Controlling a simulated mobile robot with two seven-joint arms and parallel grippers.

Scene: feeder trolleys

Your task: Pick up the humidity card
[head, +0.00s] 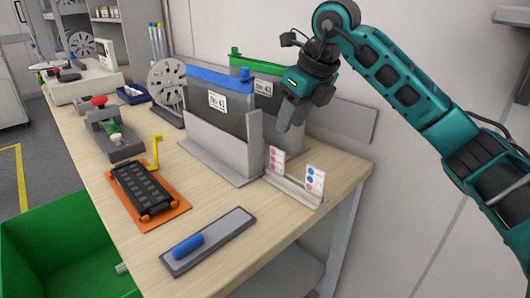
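Two white cards with coloured dots stand upright in a low grey holder (294,192) near the bench's right edge. The left card (277,160) shows mostly pink dots. The right card (315,180) shows blue and pink dots; these look like humidity cards. My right gripper (286,116) points downward above and slightly behind the left card, apart from both cards. Its grey fingers are seen nearly side-on, so their gap is hidden. Nothing is visible held in it. My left gripper is out of view.
A grey rack (215,150) with a blue-topped bag (220,80) and a green-topped bag (256,66) stands left of the gripper. An orange-based crank device (150,195) and a grey plate with blue handle (208,240) lie in front. A green bin (60,245) stands below.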

